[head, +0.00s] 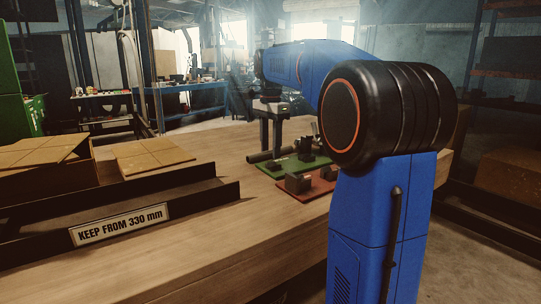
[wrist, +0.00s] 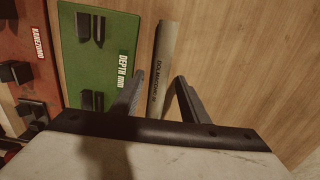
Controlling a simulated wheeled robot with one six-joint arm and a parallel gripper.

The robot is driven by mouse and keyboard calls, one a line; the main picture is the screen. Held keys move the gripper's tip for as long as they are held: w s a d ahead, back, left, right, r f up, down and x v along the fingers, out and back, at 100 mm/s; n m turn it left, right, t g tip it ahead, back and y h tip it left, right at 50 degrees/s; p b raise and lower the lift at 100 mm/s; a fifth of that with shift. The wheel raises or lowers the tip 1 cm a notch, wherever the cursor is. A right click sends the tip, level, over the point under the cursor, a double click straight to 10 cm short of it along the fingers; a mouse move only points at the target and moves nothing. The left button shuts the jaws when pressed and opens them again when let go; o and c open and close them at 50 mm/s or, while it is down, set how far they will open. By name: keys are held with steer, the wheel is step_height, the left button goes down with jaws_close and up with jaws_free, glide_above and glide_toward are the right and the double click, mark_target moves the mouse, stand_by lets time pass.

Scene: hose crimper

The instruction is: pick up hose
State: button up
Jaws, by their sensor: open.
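The hose (wrist: 165,45) is a straight grey-brown tube with dark printing along it, lying on the wooden bench. In the wrist view it runs from the top middle down between the fingers of my gripper (wrist: 159,78). My gripper is open, one finger to each side of the hose. I cannot tell how far above it the fingertips are. The lower end of the hose is hidden by the gripper body. In the head view, my gripper (head: 271,135) points down over the bench, and a short length of the hose (head: 259,156) shows beside the green plate.
A green plate (wrist: 114,55) with dark blocks lies just left of the hose in the wrist view. A red plate (head: 325,186) with blocks lies beside it. A dark tray (head: 205,193) labelled "KEEP FROM 330 mm" and boxes stand left. Bare bench (wrist: 250,75) lies right of the hose.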

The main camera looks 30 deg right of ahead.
jaws_close()
steer(key=shift+r, duration=0.1)
